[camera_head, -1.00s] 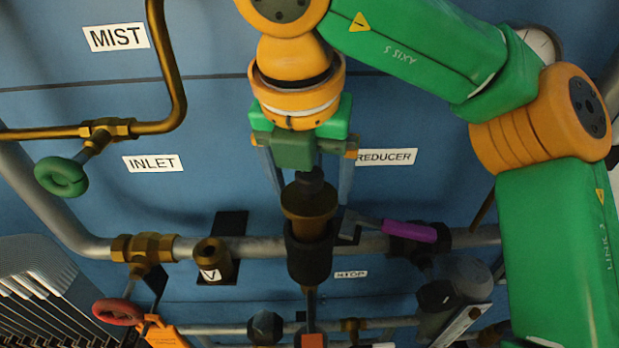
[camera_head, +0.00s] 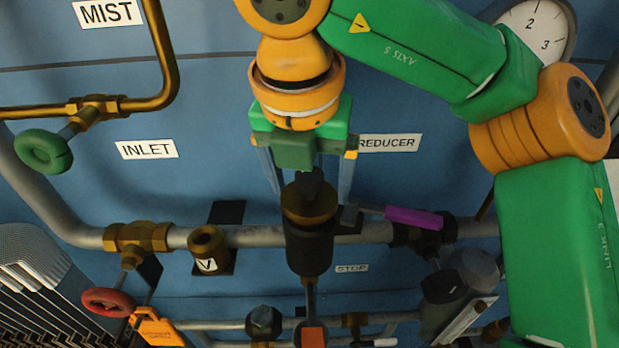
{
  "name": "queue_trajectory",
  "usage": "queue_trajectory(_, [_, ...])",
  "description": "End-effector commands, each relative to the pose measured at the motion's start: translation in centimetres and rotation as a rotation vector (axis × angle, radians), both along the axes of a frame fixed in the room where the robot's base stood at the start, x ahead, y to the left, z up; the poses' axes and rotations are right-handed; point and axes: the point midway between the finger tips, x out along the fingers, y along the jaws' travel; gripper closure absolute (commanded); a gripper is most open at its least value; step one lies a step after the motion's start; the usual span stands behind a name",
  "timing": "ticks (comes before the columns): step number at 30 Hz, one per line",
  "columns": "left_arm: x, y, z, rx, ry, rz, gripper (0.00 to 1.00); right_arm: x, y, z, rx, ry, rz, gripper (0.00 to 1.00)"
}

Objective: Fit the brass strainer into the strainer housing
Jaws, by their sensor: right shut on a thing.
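My right gripper (camera_head: 309,181) points down at the centre, its fingers either side of a dark knob. It is shut on the brass strainer (camera_head: 309,206), whose wide brass collar shows below the knob. Directly beneath is a dark upright cylinder (camera_head: 310,247) in line with the grey pipe, which looks like the strainer housing. The collar appears at the housing's mouth, and no strainer body shows between them. From this angle I cannot tell whether the collar touches the rim. My left gripper is not in view.
A purple-handled valve (camera_head: 413,217) sits close right of the housing. A brass fitting marked V (camera_head: 208,246) stands to its left. A red handwheel (camera_head: 109,302) and a green handwheel (camera_head: 43,151) are farther left. The blue panel (camera_head: 225,120) is behind.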

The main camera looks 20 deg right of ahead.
Motion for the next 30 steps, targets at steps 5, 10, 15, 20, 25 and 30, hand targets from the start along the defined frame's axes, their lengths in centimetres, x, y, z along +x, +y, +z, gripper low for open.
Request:
queue_trajectory(5, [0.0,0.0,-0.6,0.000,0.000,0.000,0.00,0.0,0.0,-0.6,0.001,0.000,0.000,1.00])
queue_trajectory(10, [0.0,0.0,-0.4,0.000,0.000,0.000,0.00,0.0,0.0,-0.4,0.000,0.000,0.000,0.00])
queue_trajectory(15, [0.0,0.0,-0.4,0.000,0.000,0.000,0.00,0.0,0.0,-0.4,0.000,0.000,0.000,0.00])
queue_trajectory(20, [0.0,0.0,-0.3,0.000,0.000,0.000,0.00,0.0,0.0,-0.2,-0.001,0.000,0.000,0.00])
queue_trajectory(25, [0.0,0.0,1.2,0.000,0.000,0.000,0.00,-0.7,0.5,3.3,-0.001,-0.004,-0.002,0.00])
queue_trajectory(30, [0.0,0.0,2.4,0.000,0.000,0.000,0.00,-1.5,1.0,6.1,0.000,-0.003,-0.001,0.00])
